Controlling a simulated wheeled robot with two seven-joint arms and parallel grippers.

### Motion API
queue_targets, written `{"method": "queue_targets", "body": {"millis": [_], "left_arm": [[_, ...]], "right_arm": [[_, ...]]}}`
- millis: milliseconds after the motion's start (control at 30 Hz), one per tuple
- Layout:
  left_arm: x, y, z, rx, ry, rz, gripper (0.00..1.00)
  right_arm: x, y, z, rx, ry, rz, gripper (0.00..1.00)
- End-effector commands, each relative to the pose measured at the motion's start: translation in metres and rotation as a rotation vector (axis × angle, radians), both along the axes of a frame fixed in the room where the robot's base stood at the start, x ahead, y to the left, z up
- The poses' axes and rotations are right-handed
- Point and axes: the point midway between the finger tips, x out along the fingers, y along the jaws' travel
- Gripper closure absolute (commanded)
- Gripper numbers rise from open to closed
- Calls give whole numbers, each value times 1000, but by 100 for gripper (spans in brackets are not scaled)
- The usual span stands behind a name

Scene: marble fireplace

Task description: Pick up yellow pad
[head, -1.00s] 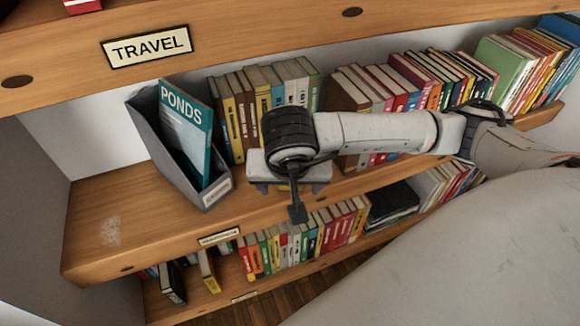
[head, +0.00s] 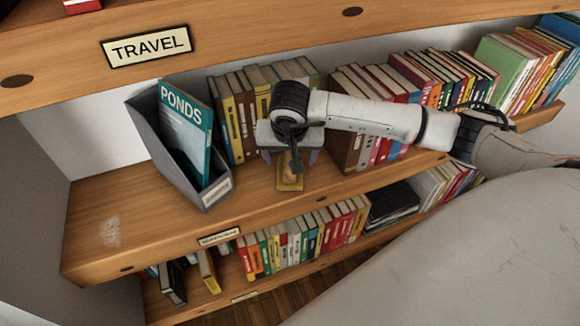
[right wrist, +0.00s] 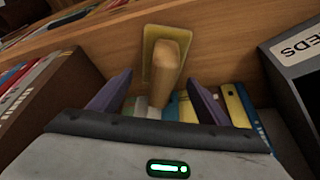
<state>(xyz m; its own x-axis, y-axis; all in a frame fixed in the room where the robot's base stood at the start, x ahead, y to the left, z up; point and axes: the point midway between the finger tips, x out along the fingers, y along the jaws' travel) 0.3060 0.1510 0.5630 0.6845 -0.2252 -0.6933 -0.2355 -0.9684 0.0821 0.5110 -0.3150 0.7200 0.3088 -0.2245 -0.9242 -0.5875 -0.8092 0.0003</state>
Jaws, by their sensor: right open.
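The yellow pad (head: 289,184) lies on the bare front part of the middle wooden shelf, partly hidden under my right gripper in the head view. In the right wrist view it shows as a flat yellow base (right wrist: 150,45) with a raised tan block (right wrist: 168,62) on it. My right gripper (head: 291,160) is open, with its two purple fingers spread. In the wrist view the fingers (right wrist: 161,78) stand either side of the block's near end, with gaps on both sides. I cannot tell their height above the shelf. My left gripper is not in view.
A grey file holder (head: 215,193) with a teal "PONDS" book (head: 186,135) stands left of my gripper. Upright books (head: 235,115) line the back; a brown book (head: 346,135) stands close on the right. The upper shelf (head: 235,40) overhangs. The shelf's left end is clear.

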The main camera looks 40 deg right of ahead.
Motion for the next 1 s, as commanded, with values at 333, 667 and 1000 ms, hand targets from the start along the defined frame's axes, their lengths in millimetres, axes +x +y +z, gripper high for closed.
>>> {"method": "queue_targets", "body": {"millis": [333,667,1000], "left_arm": [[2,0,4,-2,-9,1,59],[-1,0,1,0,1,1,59],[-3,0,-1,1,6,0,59]], "right_arm": [[2,-1,-4,1,-1,0,38],[2,-1,-4,0,-2,-1,78],[2,-1,8,-1,-5,0,78]]}}
